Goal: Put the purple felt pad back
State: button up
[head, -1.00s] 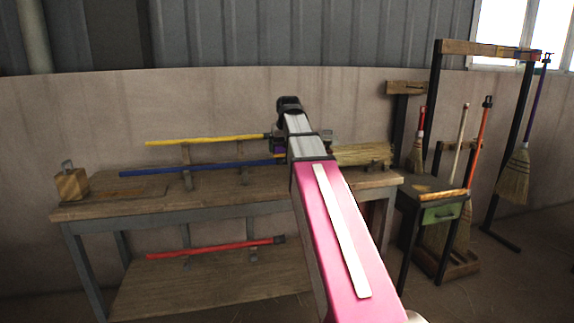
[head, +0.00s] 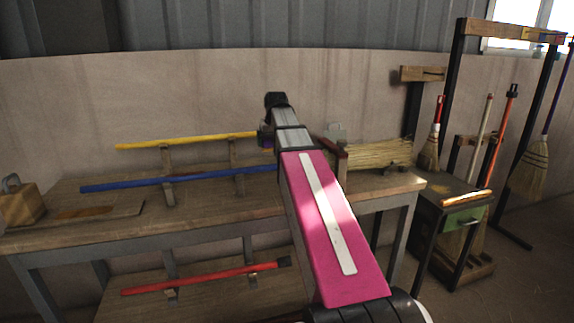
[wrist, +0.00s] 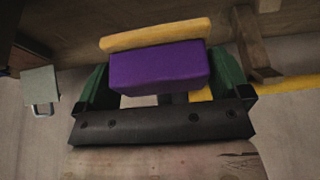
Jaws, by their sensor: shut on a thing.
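The purple felt pad (wrist: 158,67) is a block between the two green fingers of my gripper (wrist: 165,88) in the wrist view. My gripper is shut on it. A yellow strip (wrist: 155,35) lies along the pad's upper edge; I cannot tell whether it is joined to the pad. In the head view, my pink and grey arm reaches over the workbench (head: 350,193), and its links hide most of the gripper and pad.
Yellow (head: 190,141), blue (head: 130,186) and red (head: 200,279) handles rest on supports. A wooden block (head: 20,205) stands left, straw (head: 375,157) lies right. A small stand with a green drawer (head: 462,217) and a broom rack (head: 460,90) are at right.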

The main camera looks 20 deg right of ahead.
jog(key=shift+w+f, duration=0.2)
jog(key=shift+f, duration=0.2)
jog(key=w+d+f, duration=0.2)
jog(key=d, duration=0.1)
jog(key=w+d+f, duration=0.2)
jog(key=d, duration=0.1)
jog(key=w+d+f, duration=0.2)
jog(key=d+f, duration=0.1)
jog(key=shift+w+d, duration=0.25)
jog(key=shift+w, duration=0.1)
jog(key=shift+d+f, duration=0.1)
jog(key=shift+f, duration=1.95)
jog(key=shift+f, duration=0.15)
jog(key=o, duration=0.5)
jog(key=v, duration=1.2)
